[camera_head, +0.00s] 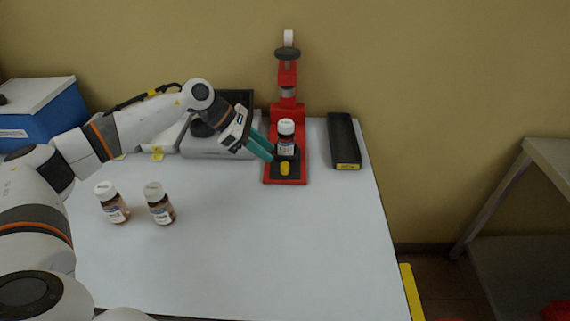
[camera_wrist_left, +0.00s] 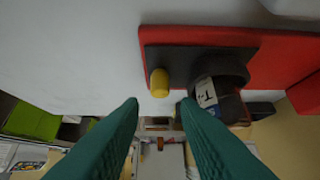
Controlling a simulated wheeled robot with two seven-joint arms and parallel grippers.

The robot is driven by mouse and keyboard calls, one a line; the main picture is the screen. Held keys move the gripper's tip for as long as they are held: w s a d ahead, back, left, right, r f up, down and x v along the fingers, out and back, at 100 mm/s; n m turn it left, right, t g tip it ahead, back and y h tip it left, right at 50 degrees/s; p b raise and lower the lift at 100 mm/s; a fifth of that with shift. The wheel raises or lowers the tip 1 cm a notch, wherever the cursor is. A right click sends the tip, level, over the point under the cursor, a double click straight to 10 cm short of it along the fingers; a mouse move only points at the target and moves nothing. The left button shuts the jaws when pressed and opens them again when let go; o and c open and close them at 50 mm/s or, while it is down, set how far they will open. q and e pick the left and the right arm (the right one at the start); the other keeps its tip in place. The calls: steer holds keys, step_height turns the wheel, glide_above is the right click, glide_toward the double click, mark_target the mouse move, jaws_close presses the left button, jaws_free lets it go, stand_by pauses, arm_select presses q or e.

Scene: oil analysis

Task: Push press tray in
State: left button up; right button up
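The red press (camera_head: 288,100) stands at the back of the table. Its black tray (camera_head: 276,167) lies on the red base, with a yellow knob (camera_head: 285,168) at the front. A brown bottle with a white cap (camera_head: 286,128) stands upright on the tray. In the left wrist view the tray (camera_wrist_left: 175,55), knob (camera_wrist_left: 159,83) and bottle (camera_wrist_left: 222,100) show close up. My left gripper (camera_head: 270,154) is at the left of the tray, near the knob and bottle. In the wrist view its teal fingers (camera_wrist_left: 160,104) are apart with nothing held; contact with the knob cannot be told.
Two brown bottles (camera_head: 112,203) (camera_head: 159,204) stand on the table at the left. A grey device (camera_head: 220,146) sits behind my left arm. A black narrow tray (camera_head: 344,140) lies right of the press. A blue box (camera_head: 45,113) is far left. The table's front is clear.

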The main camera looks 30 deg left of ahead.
mark_target(283, 164)
arm_select(q)
steer(key=x, duration=0.7)
steer(key=shift+d+f+p, duration=0.15)
steer(key=shift+p, duration=0.25)
jaws_close()
